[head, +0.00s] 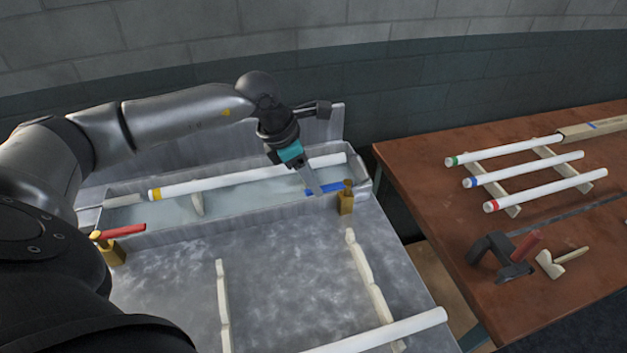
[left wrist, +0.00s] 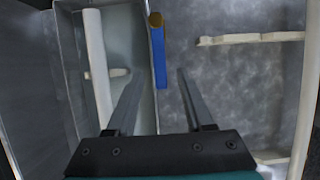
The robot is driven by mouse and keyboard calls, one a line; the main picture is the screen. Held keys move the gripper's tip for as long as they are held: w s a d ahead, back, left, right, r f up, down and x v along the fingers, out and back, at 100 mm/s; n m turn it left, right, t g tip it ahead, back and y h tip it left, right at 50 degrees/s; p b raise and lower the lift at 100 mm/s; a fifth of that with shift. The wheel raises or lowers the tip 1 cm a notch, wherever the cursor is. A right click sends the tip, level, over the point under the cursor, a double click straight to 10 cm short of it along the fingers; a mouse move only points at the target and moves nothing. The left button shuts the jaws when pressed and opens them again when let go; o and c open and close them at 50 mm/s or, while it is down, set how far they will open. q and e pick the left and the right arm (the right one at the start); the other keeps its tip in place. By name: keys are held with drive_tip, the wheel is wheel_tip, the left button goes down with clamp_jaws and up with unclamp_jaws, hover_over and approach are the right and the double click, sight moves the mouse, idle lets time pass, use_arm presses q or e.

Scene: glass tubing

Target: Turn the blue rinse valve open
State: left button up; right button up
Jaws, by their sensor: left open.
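The blue rinse valve handle (head: 327,188) extends left from its brass body (head: 346,203) at the right front corner of the water trough. My left gripper (head: 310,188) reaches down from above at the handle's free end. In the left wrist view the blue handle (left wrist: 158,55) shows with its brass pivot (left wrist: 155,19) at the far end. The open fingers (left wrist: 160,72) lie on either side of the handle's near end in that view. I cannot tell whether they touch it. My right gripper is out of view.
The grey trough (head: 225,232) holds a yellow-banded tube (head: 240,178). A red-handled valve (head: 123,231) stands at its left. Pale notched supports (head: 370,280) and a white tube (head: 390,332) are in front. A brown table (head: 420,170) at right carries banded tubes and tools.

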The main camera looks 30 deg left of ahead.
use_arm(q)
drive_tip(key=shift+x, duration=0.85)
drive_tip(key=shift+c, duration=0.3)
clamp_jaws()
idle(0.5)
